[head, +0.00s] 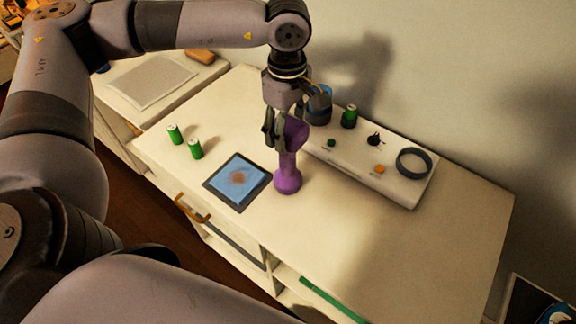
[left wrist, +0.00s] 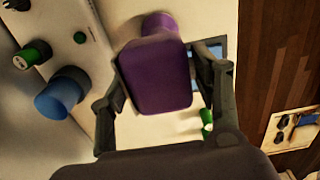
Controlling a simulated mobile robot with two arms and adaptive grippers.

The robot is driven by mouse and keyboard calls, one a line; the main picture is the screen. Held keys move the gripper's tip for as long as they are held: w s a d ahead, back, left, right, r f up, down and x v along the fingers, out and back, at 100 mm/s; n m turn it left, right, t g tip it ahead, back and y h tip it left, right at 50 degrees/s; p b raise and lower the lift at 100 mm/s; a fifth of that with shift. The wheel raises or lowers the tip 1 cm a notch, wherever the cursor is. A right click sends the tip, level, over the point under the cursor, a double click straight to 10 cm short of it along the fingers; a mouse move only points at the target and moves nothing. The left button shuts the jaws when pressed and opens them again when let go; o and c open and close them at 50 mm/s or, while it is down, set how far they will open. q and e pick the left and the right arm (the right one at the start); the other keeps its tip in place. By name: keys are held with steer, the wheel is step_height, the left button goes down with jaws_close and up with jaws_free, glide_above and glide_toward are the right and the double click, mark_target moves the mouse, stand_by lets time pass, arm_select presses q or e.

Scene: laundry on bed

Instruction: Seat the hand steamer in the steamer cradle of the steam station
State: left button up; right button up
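In the left wrist view both fingers press against the sides of the steamer (left wrist: 157,78). The white steam station (head: 395,187) lies along the wall side. A dark ring (head: 413,151) on its right end looks like the steamer cradle and is empty. My right gripper is not in view.
The station also bears a blue cylinder (head: 318,106), a green cylinder (head: 350,117), a black knob (head: 374,138) and an orange button (head: 380,169). Two green cylinders (head: 195,149) and a blue-faced pad (head: 237,181) lie left of the steamer. The table's right part is clear.

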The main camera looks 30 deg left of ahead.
arm_select(q)
steer(key=shift+s+f, duration=0.15)
steer(key=shift+s, duration=0.05)
jaws_close()
stand_by(0.3)
